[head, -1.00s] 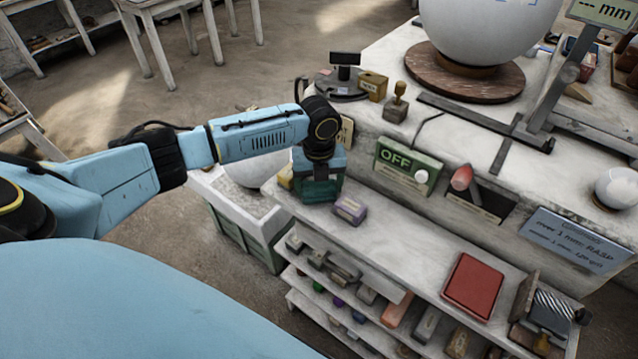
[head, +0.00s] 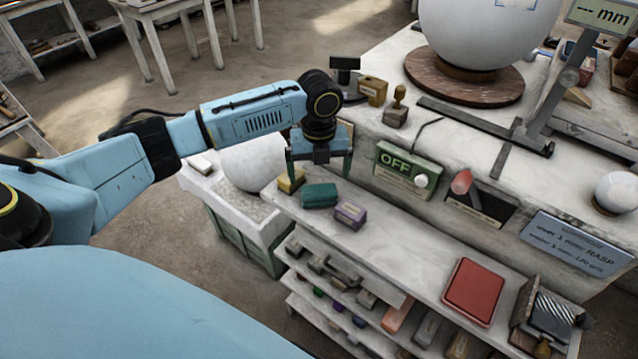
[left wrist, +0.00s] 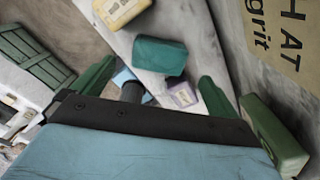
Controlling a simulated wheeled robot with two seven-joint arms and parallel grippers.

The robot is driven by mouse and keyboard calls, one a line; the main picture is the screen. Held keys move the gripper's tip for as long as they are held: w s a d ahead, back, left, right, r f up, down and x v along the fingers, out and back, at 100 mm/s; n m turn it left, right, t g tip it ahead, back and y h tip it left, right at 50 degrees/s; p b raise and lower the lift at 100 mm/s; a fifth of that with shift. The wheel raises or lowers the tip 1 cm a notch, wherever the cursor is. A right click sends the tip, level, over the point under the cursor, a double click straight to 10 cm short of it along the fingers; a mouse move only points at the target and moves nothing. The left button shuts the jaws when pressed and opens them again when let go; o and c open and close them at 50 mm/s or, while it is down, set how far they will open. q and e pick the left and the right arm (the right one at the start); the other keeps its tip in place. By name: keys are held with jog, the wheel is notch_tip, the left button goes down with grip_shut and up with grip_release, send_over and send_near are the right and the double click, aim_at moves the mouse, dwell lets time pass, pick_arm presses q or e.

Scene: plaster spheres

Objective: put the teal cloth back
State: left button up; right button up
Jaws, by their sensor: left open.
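The teal cloth (head: 319,195) is a folded block lying on the white shelf top (head: 400,252), between a yellow block (head: 291,180) and a purple block (head: 350,214). My left gripper (head: 319,172) is open and empty, raised above and slightly behind the cloth, apart from it. In the left wrist view the cloth (left wrist: 160,56) lies beyond the gap between the two green fingers (left wrist: 150,85), with the yellow block (left wrist: 122,10) and the purple block (left wrist: 183,95) near it. My right gripper does not show.
A white bin with a pale sphere (head: 250,166) stands left of the shelf. The bench wall with the green OFF box (head: 408,168) rises behind the shelf top. A red item (head: 473,291) lies further right; the shelf top between it and the purple block is clear.

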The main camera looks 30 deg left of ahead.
aim_at(319, 189)
pick_arm(q)
notch_tip(319, 189, up, 6)
jog(key=shift+f, duration=0.1)
dwell(0.5)
